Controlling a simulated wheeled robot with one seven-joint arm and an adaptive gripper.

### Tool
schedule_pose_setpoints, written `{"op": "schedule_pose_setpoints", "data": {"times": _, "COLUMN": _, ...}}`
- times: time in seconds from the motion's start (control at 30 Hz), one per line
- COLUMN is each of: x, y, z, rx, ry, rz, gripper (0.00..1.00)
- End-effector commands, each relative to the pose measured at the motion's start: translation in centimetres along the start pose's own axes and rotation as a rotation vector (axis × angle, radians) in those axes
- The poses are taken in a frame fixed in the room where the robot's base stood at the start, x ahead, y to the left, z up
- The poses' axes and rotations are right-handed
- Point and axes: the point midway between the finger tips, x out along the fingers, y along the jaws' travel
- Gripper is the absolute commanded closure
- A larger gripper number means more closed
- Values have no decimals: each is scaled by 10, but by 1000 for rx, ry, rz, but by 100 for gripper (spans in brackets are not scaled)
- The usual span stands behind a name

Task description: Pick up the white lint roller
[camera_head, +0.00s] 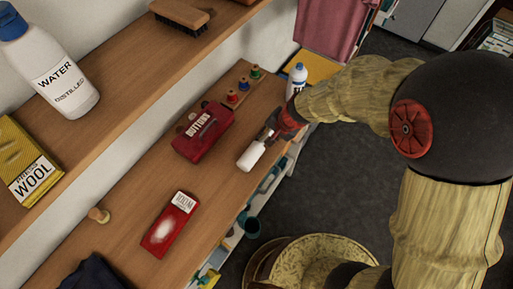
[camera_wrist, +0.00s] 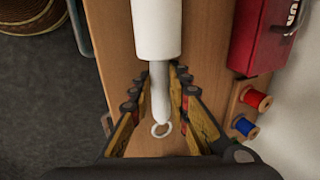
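The white lint roller (camera_head: 251,155) lies near the wooden counter's front edge. In the wrist view, its thick roll (camera_wrist: 157,28) points up the picture, and its slim handle with a ring at the end runs between my fingers. My gripper (camera_wrist: 161,78) has its fingertips close against both sides of the handle, just below the roll, and appears shut on it. In the head view, my gripper (camera_head: 272,133) is at the handle end. The roller appears at counter level; whether it touches the counter is unclear.
A red button box (camera_head: 203,131) stands left of the roller, with thread spools (camera_head: 244,84) on a rack behind. A white bottle (camera_head: 297,76) stands by my arm. Another red box (camera_head: 169,224) lies nearer. A shelf (camera_head: 125,80) overhangs at left.

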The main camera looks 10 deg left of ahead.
Motion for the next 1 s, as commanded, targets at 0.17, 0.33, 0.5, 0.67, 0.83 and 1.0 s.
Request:
{"op": "schedule_pose_setpoints", "data": {"times": 0.17, "x": 0, "y": 0, "z": 0, "rx": 0, "ry": 0, "rz": 0, "gripper": 95}}
{"op": "schedule_pose_setpoints", "data": {"times": 0.33, "x": 0, "y": 0, "z": 0, "rx": 0, "ry": 0, "rz": 0, "gripper": 100}}
{"op": "schedule_pose_setpoints", "data": {"times": 0.5, "x": 0, "y": 0, "z": 0, "rx": 0, "ry": 0, "rz": 0, "gripper": 100}}
{"op": "schedule_pose_setpoints", "data": {"times": 0.67, "x": -1, "y": 0, "z": 0, "rx": 0, "ry": 0, "rz": 0, "gripper": 100}}
{"op": "schedule_pose_setpoints", "data": {"times": 0.83, "x": -9, "y": -4, "z": 0, "rx": -1, "ry": 1, "rz": -1, "gripper": 100}}
{"op": "schedule_pose_setpoints", "data": {"times": 1.0, "x": -32, "y": -14, "z": -1, "rx": -2, "ry": 3, "rz": -3, "gripper": 100}}
